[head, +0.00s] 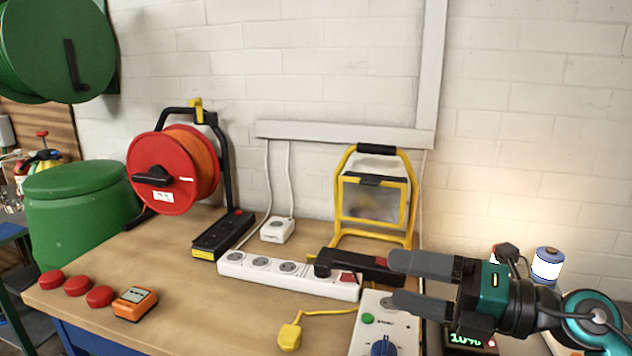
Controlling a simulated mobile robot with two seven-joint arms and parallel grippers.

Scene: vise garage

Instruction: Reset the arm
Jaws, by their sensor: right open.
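My right arm comes in from the right edge, and its gripper (394,281) points left over the right part of the workbench (190,290). Its two dark grey fingers are apart, with nothing seen held between them. The upper fingertip is close to the right end of a black item with a red part (345,264); I cannot tell if they touch. The lower finger is over a white control box (375,335) with a blue knob and a green button. My left gripper is not in view.
A white power strip (240,266) lies left of the gripper, with a yellow work lamp (344,215) behind. A red cable reel (160,190) and black socket block (222,235) stand further left. Red discs (77,286) and an orange meter (135,302) lie at front left. The bench's front middle is mostly clear.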

